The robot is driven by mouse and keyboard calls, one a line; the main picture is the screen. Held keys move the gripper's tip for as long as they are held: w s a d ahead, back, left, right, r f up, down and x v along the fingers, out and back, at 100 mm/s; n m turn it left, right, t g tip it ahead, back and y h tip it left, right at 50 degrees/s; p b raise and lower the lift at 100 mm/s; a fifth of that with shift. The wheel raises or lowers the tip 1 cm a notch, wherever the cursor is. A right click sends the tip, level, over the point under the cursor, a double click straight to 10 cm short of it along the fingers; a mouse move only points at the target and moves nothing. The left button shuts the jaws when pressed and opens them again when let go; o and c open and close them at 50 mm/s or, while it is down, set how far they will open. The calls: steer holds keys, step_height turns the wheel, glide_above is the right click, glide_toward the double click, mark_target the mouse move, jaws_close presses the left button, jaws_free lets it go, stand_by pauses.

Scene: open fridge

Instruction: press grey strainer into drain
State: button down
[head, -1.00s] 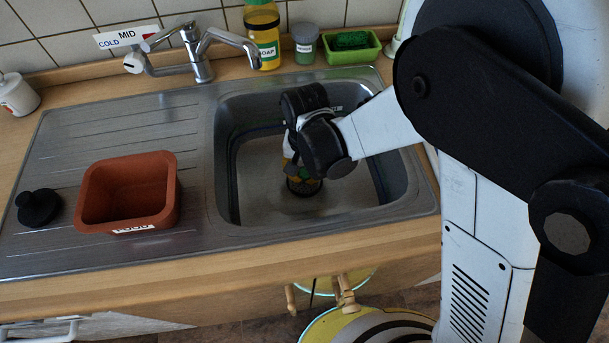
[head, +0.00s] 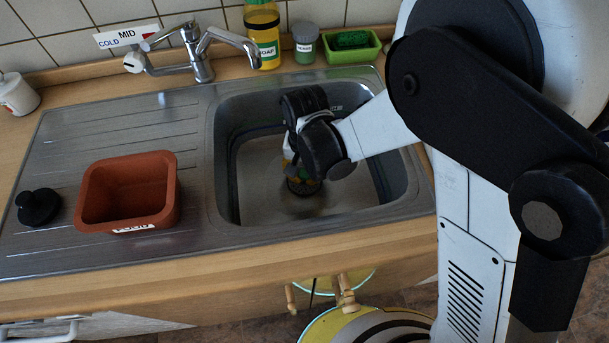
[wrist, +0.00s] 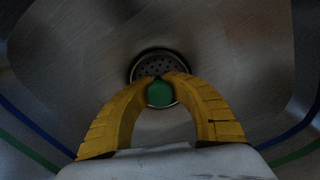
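The grey strainer (wrist: 145,70) is a round perforated disc with a green knob (wrist: 160,93). In the head view my gripper (head: 298,172) points down into the sink basin (head: 262,200), over the dark round drain area. My wrist partly hides the fingers and the strainer there.
A brown-red tub (head: 92,208) and a black plug (head: 38,206) stand on the drainboard to the left. The tap (head: 200,55) reaches over the back of the basin. A soap bottle (head: 262,35), a jar (head: 305,45) and a green tray (head: 350,55) stand behind.

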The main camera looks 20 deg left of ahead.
steer(key=shift+r, duration=0.45)
steer(key=shift+r+p, duration=2.2)
steer(key=shift+r, duration=0.65)
